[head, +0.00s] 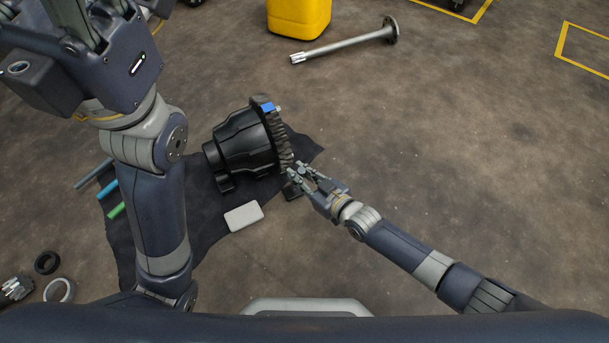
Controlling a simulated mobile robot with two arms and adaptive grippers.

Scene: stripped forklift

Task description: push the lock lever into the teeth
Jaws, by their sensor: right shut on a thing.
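A black gear housing (243,143) lies on a dark cloth, with a ring of grey teeth (281,143) on its right side. A blue part (268,107) with a small light pin sits at the top of the ring. My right gripper (294,173) is at the lower right edge of the teeth, shut on a small part that looks like the lock lever. The fingers mostly hide this part, and I cannot tell whether it touches the teeth. My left gripper (88,18) is at the top left, away from the housing, and its fingertips are not clear.
The dark cloth (205,205) carries a white block (243,216) and blue, green and grey rods at left. Rings and a small gear (16,288) lie at lower left. A yellow canister (298,16) and a long shaft (345,43) are behind.

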